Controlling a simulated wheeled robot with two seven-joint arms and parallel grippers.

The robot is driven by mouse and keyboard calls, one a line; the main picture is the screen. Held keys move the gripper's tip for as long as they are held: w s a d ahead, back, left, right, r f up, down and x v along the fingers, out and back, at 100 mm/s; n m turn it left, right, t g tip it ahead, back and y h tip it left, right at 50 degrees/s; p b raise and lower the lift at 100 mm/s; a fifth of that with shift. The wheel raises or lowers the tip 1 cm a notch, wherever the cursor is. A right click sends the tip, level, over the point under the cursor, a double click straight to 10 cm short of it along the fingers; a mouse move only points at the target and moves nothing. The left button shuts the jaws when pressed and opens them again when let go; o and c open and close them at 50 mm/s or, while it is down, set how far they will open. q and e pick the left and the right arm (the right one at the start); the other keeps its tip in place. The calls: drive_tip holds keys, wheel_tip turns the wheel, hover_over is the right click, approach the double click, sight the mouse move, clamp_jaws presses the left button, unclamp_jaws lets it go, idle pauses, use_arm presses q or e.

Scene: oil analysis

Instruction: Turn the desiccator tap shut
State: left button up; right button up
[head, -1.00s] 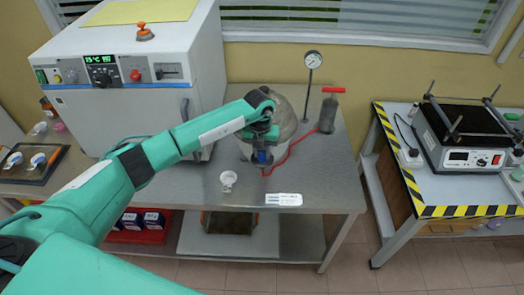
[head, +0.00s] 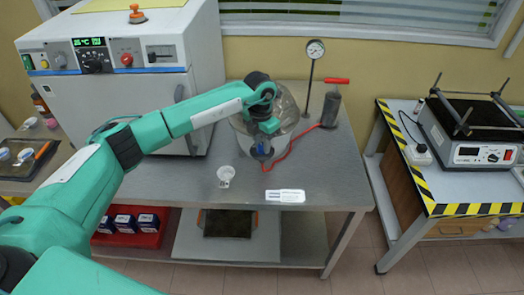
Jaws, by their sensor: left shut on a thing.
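The desiccator (head: 293,118) is a round, clear vessel on the steel bench, partly hidden behind my left arm. A red hose (head: 300,138) runs from its front to the hand pump (head: 330,108) with a red handle. My left gripper (head: 262,152) is at the front of the desiccator, pointing down, with a blue part showing at it. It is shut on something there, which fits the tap. The jaws and tap are small and mostly covered, so the tap's angle cannot be told. My right gripper is not in view.
A pressure gauge (head: 316,48) on a stand is behind the desiccator. A small white cup (head: 226,176) and a label card (head: 285,196) lie on the bench front. A large white oven (head: 140,115) stands left. Another table (head: 440,190) is right.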

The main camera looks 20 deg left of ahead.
use_arm(q)
drive_tip(key=m+b, duration=0.4)
drive_tip(key=shift+m+b, duration=0.3)
drive_tip(key=shift+b, duration=0.1)
drive_tip(key=shift+r+m, duration=0.1)
drive_tip(key=shift+m, duration=0.3)
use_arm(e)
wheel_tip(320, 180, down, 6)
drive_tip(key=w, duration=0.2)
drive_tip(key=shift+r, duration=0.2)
use_arm(q)
drive_tip(key=shift+w, duration=0.1)
drive_tip(key=o, duration=1)
drive_tip(key=shift+c, duration=0.2)
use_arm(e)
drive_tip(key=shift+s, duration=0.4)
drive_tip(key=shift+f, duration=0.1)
